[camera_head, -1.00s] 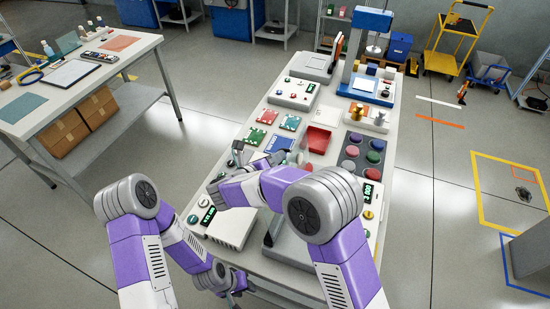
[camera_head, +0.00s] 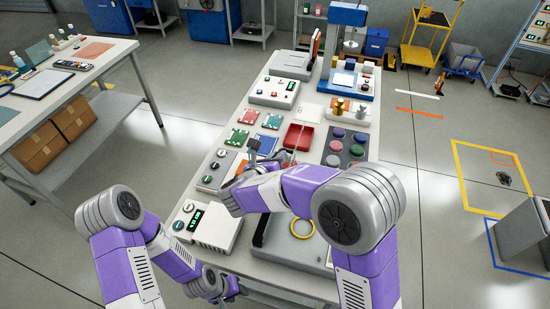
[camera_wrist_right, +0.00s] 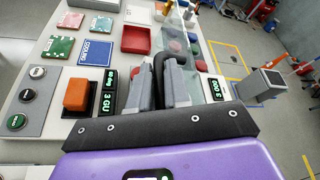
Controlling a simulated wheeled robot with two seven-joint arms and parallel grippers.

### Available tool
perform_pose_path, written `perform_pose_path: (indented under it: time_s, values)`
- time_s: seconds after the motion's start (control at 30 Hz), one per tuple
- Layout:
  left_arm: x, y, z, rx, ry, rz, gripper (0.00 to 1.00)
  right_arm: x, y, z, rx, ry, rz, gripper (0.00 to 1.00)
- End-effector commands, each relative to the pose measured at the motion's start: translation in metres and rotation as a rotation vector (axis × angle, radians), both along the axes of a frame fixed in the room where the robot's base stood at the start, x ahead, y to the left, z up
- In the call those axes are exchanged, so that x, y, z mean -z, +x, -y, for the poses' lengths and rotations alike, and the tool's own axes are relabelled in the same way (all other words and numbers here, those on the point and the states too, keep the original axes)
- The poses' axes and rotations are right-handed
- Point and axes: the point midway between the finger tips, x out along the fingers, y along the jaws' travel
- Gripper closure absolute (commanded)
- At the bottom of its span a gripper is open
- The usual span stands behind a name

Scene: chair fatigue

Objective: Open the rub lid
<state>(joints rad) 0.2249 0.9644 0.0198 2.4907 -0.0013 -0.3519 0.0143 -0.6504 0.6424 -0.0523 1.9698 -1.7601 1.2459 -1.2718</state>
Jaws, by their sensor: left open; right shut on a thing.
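The rub device (camera_head: 310,252) is a light grey box at the near end of the long table, with a yellow ring (camera_head: 302,229) on top. My right forearm crosses above it. My right gripper (camera_head: 254,148) is beyond the device, its tips partly hidden by the wrist. In the right wrist view it (camera_wrist_right: 162,85) is shut on a black bar-like handle (camera_wrist_right: 158,62). A clear, glassy panel (camera_wrist_right: 177,42) appears beside the handle, probably the raised lid; its outline is faint. My left gripper (camera_head: 232,287) is low by the table's near edge, open and apart from the device.
A white display box (camera_head: 216,228) stands left of the rub device. Green and red pads, a red tray (camera_head: 299,137) and a dark panel of coloured knobs (camera_head: 345,147) lie further along the table. A side table (camera_head: 75,85) stands left, with clear floor between.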

Motion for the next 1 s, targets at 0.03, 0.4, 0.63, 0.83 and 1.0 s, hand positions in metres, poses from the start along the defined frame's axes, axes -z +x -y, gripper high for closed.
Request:
perform_pose_path:
  time_s: [0.03, 0.4, 0.63, 0.83, 1.0]
  values:
    - [0.000, 0.000, 0.000, 0.000, 0.000, 0.000, 0.57, 0.000, 0.000, 0.000, 0.000, 0.000, -0.001, 1.00]
    - [0.000, 0.000, 0.000, 0.000, 0.000, 0.000, 0.57, 0.000, -0.001, -0.002, 0.000, 0.000, -0.001, 0.77]
    - [-0.002, 0.000, 0.000, 0.000, 0.000, 0.000, 0.57, -0.012, -0.026, -0.018, -0.005, 0.001, 0.000, 0.77]
    - [-0.004, 0.000, 0.000, 0.000, 0.000, 0.000, 0.57, -0.022, -0.050, -0.033, -0.003, 0.001, -0.001, 0.77]
    - [-0.004, 0.000, 0.000, 0.000, 0.000, 0.000, 0.57, -0.026, -0.060, -0.038, 0.000, 0.000, -0.001, 0.77]
